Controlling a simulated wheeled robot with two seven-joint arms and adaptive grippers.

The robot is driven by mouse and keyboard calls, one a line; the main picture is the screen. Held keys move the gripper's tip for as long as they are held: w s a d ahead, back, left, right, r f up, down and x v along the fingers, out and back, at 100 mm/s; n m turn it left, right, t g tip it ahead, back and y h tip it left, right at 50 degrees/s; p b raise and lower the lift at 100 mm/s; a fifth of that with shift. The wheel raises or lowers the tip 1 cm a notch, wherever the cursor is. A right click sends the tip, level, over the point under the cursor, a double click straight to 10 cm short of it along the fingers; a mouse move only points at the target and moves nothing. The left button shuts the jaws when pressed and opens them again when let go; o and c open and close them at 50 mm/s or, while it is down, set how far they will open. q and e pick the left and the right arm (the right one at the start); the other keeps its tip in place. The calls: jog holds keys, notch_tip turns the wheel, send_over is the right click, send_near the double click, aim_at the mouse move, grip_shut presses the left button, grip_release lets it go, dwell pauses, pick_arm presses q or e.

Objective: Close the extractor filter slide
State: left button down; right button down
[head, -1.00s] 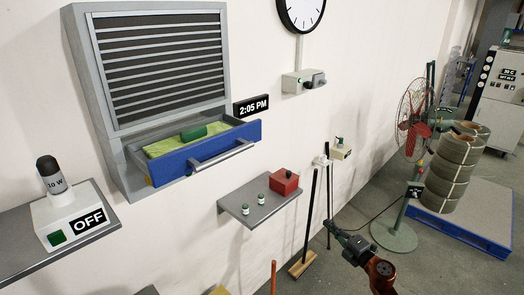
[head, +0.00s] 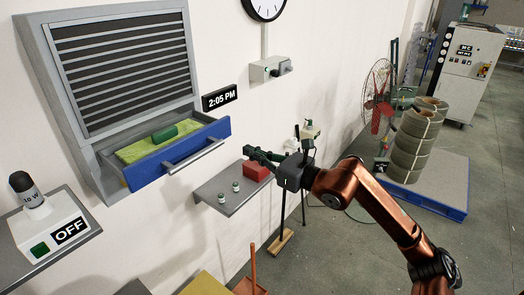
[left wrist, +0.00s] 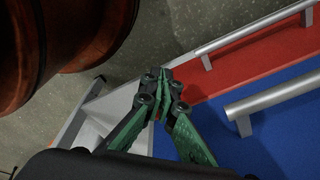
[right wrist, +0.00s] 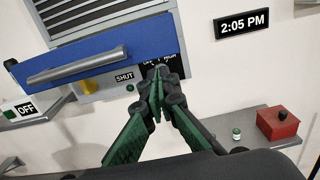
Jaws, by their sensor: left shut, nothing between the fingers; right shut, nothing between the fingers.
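The extractor filter slide (head: 150,178) has a blue front with a long silver handle (head: 195,157). It stands pulled out below the slatted grey hood (head: 125,70). A yellow-green filter (head: 135,152) with a green block (head: 164,133) lies inside. My right gripper (head: 248,152) is shut and empty, right of the handle and apart from it. In the right wrist view the slide's blue front (right wrist: 130,38) is beyond the fingertips, with a "SHUT" label (right wrist: 125,77) below. My left gripper (left wrist: 158,85) is shut and empty, seen only in the left wrist view.
A shelf (head: 225,205) below right holds a red box (head: 257,171) and small green-topped items. A lamp box marked "OFF" (head: 55,235) stands on the left shelf. The left wrist view shows blue (left wrist: 280,125) and red (left wrist: 245,65) panels with silver handles.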

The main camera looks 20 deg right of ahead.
aim_at(224, 139)
jog(key=p+x, duration=0.3)
jog(key=x, duration=0.4)
jog(key=shift+r, duration=0.1)
jog(key=shift+w+a, duration=0.3)
jog(key=shift+w, duration=0.1)
